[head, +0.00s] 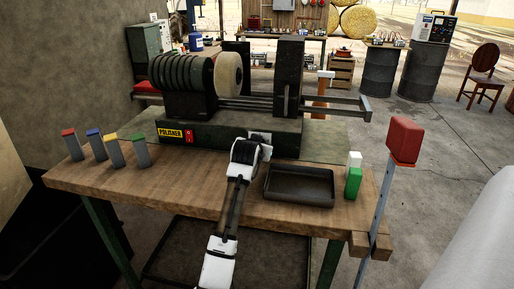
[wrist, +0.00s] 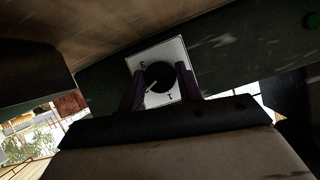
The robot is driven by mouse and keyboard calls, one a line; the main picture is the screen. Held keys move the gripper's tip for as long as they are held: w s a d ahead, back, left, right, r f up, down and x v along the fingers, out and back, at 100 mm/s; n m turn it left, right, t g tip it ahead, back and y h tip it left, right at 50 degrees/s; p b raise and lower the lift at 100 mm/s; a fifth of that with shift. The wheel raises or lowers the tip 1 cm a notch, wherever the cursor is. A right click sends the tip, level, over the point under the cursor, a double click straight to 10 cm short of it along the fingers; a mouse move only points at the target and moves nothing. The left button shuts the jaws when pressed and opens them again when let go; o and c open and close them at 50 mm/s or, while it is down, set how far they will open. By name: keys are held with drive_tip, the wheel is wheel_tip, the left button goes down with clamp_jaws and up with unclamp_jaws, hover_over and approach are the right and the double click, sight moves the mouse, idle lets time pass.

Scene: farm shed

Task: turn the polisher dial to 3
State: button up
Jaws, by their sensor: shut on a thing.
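The polisher (head: 235,130) is a dark machine with a yellow label, standing at the back of the wooden bench. Its dial (wrist: 158,76) is a round black knob on a white plate (wrist: 176,50); the plate's edge also shows in the head view (head: 260,136). My gripper (wrist: 159,85) is at the dial, one finger on each side, shut on the knob. A pale pointer line on the knob points to the lower left in the wrist view. It lies between a printed 1 and another numeral that is hard to read. My gripper hides most of the dial in the head view.
A dark tray (head: 300,201) lies right of my arm. Green and white blocks (head: 353,181) stand beside it, and a red block on a post (head: 404,139) rises at the bench's right end. Several colour-topped grey blocks (head: 113,152) stand at the left.

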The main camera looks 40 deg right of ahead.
drive_tip(key=shift+m+t+y, duration=0.4)
drive_tip(key=shift+m+t, duration=0.2)
drive_tip(key=shift+m, duration=0.1)
drive_tip(key=o, duration=1)
drive_tip(key=b+v, duration=0.3)
drive_tip(key=v, duration=1.1)
drive_tip(key=shift+d, duration=0.1)
